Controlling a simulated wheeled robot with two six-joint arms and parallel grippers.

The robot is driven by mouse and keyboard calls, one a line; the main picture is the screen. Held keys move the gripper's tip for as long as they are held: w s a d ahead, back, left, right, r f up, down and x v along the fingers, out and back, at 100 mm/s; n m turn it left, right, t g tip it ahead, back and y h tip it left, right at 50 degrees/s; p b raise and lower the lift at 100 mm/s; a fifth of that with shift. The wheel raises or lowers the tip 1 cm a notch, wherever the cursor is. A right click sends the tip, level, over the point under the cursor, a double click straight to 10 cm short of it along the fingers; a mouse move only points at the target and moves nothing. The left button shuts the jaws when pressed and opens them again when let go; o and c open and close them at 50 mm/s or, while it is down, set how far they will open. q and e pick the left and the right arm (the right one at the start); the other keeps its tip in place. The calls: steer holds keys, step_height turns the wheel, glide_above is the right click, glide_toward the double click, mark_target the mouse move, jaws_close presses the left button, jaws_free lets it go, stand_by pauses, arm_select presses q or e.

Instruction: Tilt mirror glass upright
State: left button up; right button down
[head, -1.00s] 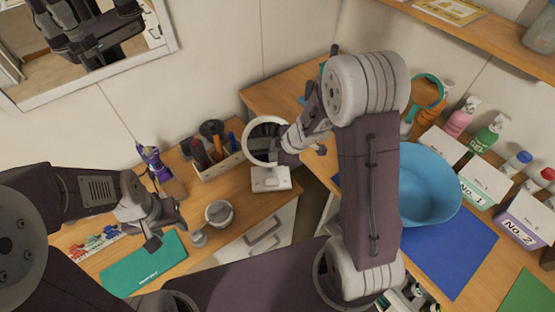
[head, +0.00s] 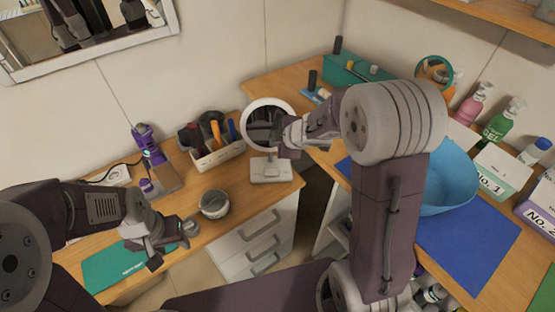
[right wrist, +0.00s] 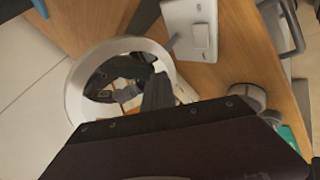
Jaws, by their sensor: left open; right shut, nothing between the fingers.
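The round mirror glass (head: 249,123) has a white rim and stands above a white base (head: 271,171) on the wooden counter in the head view. It looks close to upright there; its exact tilt is hard to tell. My right gripper (head: 279,137) is shut and empty, in front of the glass's right part, hiding some of it. I cannot tell whether they touch. In the right wrist view the mirror's white rim (right wrist: 76,97) and base (right wrist: 188,22) show, with dark arm reflections in the glass. My left gripper (head: 168,252) is open and empty over the counter at the lower left.
An organizer (head: 218,156) with tools stands behind and left of the mirror. A round grey-lidded jar (head: 215,204) is left of the base. A teal mat (head: 112,270) lies under the left gripper. A blue bowl (head: 452,183) and bottles are on the right counter.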

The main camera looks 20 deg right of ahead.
arm_select(q)
steer(key=f+b, duration=0.1)
steer(key=f, duration=0.2)
steer(key=f+b, duration=0.1)
steer(key=shift+w+f+b, duration=0.3)
steer(key=shift+f, duration=0.05)
arm_select(e)
steer(key=shift+w+f+t, duration=0.45)
steer(key=shift+w+t, duration=0.05)
steer(key=shift+w, duration=0.05)
steer(key=shift+f, duration=0.1)
